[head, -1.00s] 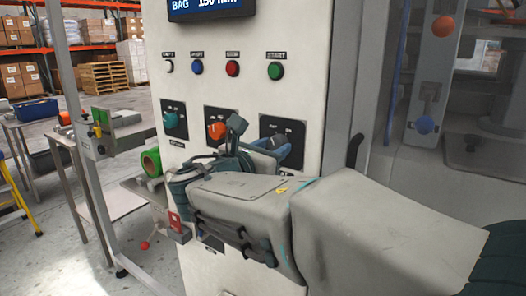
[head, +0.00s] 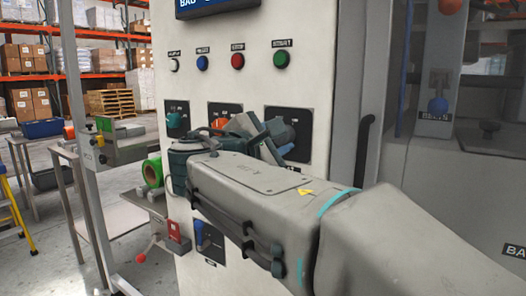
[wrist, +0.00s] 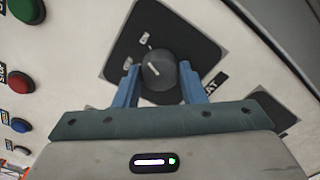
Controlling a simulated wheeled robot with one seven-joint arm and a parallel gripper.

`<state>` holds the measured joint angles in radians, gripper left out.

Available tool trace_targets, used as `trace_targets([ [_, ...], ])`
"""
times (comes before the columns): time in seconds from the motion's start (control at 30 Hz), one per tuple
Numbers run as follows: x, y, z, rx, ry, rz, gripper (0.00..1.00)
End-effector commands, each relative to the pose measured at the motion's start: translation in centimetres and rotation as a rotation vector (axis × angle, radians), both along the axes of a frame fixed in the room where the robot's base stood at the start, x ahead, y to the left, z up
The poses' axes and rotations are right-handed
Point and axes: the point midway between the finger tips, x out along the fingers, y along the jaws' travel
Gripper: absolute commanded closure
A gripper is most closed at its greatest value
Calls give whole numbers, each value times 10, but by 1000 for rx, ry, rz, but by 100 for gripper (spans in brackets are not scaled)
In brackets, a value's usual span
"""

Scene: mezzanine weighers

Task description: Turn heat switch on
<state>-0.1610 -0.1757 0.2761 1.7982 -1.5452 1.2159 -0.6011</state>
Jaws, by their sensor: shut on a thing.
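A black round knob (wrist: 160,72) with a pale pointer line sits on a dark plate on the white cabinet. My gripper (wrist: 158,82) has its two blue fingers on either side of the knob, shut on it. The pointer slants toward the upper left in the wrist view, where small position labels show; one seems to read ON. A name label (wrist: 211,84) beside the plate is partly hidden by a finger. In the head view, my gripper (head: 268,138) is at the rightmost dark plate (head: 300,118), below the green button, and hides the knob.
Above the plates are a white, a blue (head: 202,63), a red (head: 237,61) and a green button (head: 280,59). A teal knob (head: 172,118) and an orange knob (head: 219,124) are to the left. A door handle (head: 364,140) stands to the right. A blue-handled switch (head: 199,231) is below.

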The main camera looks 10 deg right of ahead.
Motion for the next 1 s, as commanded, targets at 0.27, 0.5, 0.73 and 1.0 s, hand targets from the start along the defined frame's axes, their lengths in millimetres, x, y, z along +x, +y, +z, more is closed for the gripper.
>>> trace_targets([
  [0.27,0,0,-2,85,-83,0,86],
  [0.5,0,0,-1,110,-107,0,86],
  [0.73,0,0,-1,112,-109,0,86],
  [1.0,0,0,-1,111,-108,0,42],
])
